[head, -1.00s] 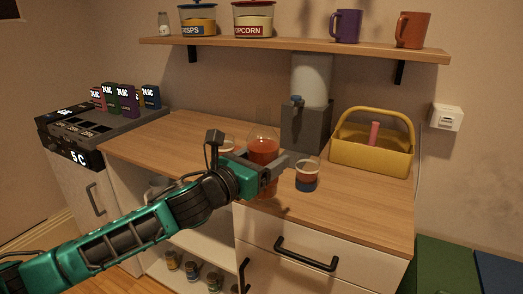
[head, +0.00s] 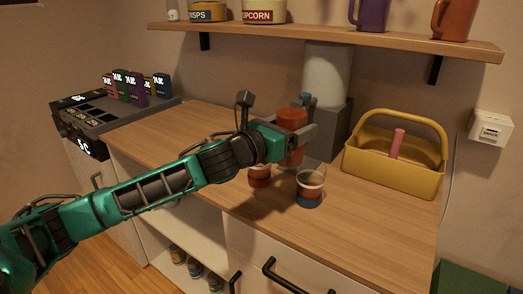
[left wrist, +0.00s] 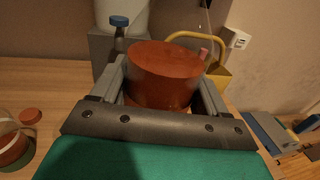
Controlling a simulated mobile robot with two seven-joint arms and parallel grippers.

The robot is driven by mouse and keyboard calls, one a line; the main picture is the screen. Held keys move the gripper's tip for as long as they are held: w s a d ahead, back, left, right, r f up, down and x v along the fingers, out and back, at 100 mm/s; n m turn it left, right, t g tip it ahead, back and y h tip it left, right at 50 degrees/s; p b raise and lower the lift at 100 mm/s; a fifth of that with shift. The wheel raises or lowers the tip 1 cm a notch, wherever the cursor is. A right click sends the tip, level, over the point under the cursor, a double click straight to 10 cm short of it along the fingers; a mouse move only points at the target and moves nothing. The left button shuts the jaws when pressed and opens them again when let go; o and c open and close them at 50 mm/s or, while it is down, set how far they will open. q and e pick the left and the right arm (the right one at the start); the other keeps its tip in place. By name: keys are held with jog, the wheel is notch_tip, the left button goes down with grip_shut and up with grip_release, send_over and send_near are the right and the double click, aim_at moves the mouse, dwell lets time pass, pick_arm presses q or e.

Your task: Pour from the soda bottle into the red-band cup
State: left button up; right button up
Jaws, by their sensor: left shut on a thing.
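My left gripper (head: 298,142) is shut on a clear vessel of red-orange liquid, apparently the soda bottle (head: 292,122), above the counter. In the left wrist view the reddish liquid (left wrist: 163,75) fills the space between my left gripper's fingers (left wrist: 160,92); the vessel's clear walls are hard to make out. The red-band cup (head: 259,177) stands on the counter, below and left of the held vessel, its upper part hidden by my gripper. A clear cup with a blue base band (head: 309,189) and reddish contents stands right of it. My right gripper is not in view.
A grey dispenser (head: 327,90) stands behind the held vessel. A yellow caddy (head: 394,160) is at the right, and a shelf (head: 330,38) with mugs and jars runs above. The front right of the counter (head: 365,225) is clear.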

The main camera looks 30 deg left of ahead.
pick_arm(q)
jog(key=shift+d+r+n, duration=0.1)
jog(key=shift+r+n, duration=0.1)
jog(key=shift+n, duration=0.2)
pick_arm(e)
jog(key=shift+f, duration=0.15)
pick_arm(q)
jog(key=shift+s+d+r+n+b, duration=0.1)
jog(key=shift+n+b, duration=0.25)
jog(key=shift+n, duration=0.35)
jog(key=shift+n+b, duration=0.4)
jog(key=shift+n, duration=0.3)
jog(key=shift+n+b, duration=0.3)
jog(key=shift+n, duration=0.6)
jog(key=shift+n+b, duration=0.9)
jog(key=shift+s+d+f+n+g, duration=0.1)
jog(key=shift+n+g, duration=0.05)
jog(key=shift+n, duration=0.3)
jog(key=shift+d+f+n+g, duration=0.1)
jog(key=shift+n+g, duration=0.05)
jog(key=shift+n, duration=0.3)
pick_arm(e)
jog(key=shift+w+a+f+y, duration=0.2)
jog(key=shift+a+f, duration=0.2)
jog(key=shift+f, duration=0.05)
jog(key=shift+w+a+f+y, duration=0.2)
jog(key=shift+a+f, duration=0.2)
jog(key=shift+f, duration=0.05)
